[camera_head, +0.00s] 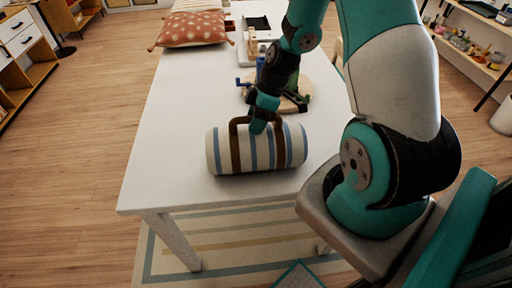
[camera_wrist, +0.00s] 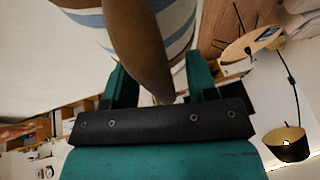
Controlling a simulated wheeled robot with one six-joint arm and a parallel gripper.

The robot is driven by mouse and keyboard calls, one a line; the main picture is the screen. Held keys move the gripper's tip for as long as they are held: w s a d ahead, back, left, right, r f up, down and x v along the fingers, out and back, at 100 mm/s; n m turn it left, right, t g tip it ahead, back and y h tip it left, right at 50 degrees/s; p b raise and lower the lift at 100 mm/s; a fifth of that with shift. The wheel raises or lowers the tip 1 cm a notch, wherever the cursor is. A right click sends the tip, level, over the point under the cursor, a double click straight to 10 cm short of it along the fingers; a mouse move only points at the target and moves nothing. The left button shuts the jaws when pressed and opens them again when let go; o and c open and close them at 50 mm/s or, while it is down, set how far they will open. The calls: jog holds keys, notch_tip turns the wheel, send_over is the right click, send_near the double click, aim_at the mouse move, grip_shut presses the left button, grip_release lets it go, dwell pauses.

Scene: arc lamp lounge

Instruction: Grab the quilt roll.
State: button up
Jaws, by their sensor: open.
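The quilt roll (camera_head: 262,158) is white with blue stripes and two brown straps joined by a brown handle. It lies on its side near the front edge of the white table (camera_head: 165,150). My gripper (camera_head: 262,122) is open, pointing down at the top of the roll by the handle. In the wrist view the brown handle strap (camera_wrist: 140,45) passes between the two teal fingers of my gripper (camera_wrist: 158,72), with striped cloth (camera_wrist: 180,18) behind it. I cannot tell whether either finger touches the strap.
A rust-coloured patterned cushion (camera_head: 192,29) lies at the table's far left. Behind my gripper is a round wooden board (camera_head: 300,92) with small items, partly hidden by my arm. The table's left side is clear. A striped rug (camera_head: 230,240) lies on the floor in front.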

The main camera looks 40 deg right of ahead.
jog(key=shift+c, duration=0.4)
grip_shut()
dwell(1.1)
